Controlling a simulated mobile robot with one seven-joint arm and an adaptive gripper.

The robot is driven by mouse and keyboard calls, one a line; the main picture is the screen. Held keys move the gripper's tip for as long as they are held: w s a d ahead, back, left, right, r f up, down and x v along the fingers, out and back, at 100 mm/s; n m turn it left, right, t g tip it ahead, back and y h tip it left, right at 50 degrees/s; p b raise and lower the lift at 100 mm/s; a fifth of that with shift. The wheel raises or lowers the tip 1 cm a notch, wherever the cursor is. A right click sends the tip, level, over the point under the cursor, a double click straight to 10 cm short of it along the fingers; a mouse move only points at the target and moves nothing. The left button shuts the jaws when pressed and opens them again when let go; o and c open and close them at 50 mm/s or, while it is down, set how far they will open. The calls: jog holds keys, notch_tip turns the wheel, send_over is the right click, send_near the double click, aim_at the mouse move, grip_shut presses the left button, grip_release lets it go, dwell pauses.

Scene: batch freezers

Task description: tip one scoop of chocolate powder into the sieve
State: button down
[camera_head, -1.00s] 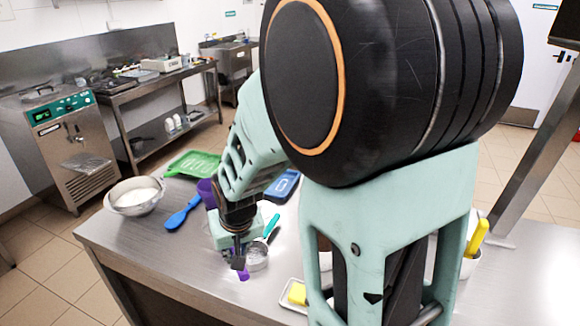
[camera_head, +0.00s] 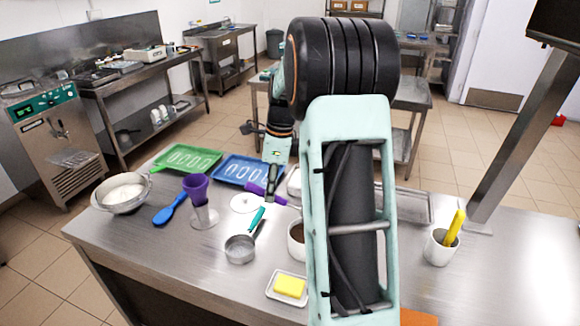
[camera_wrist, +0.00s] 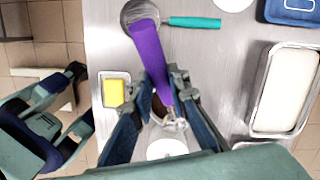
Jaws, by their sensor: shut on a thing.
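My gripper (camera_head: 271,184) is above the worktop, beyond the sieve, shut on a purple scoop (camera_head: 258,189). In the wrist view the purple scoop (camera_wrist: 150,55) runs from between my fingertips (camera_wrist: 160,90) towards the sieve in the picture; whether it holds powder I cannot tell. The metal sieve (camera_head: 240,249), with a teal handle, rests on the worktop; it also shows at the top of the wrist view (camera_wrist: 133,10), partly behind the scoop. A white pot with brown contents (camera_head: 296,240) stands right of the sieve, partly hidden by my arm.
A butter dish (camera_head: 289,287) lies in front of the pot. A metal bowl of white stuff (camera_head: 122,193), a blue spoon (camera_head: 171,208) and a purple cone on a stand (camera_head: 196,189) are at left. Green (camera_head: 186,158) and blue (camera_head: 238,170) trays lie behind. The front left worktop is clear.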

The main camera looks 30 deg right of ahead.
jog(key=w+d+r+m+t+p, duration=0.1)
jog(key=d+r+m+t, duration=0.2)
jog(key=d+m, duration=0.4)
jog(key=shift+s+f+m+b, duration=1.1)
jog(key=shift+s+f+b, duration=0.25)
jog(key=shift+f+b, duration=2.8)
jog(key=w+r+g+h+p, duration=0.2)
jog(key=w+g+p, duration=0.3)
jog(key=p, duration=0.3)
jog(key=shift+w+a+g, duration=0.35)
jog(key=shift+a+g, duration=0.1)
jog(key=shift+g, duration=0.25)
jog(key=shift+r, duration=0.15)
jog(key=shift+a, duration=0.1)
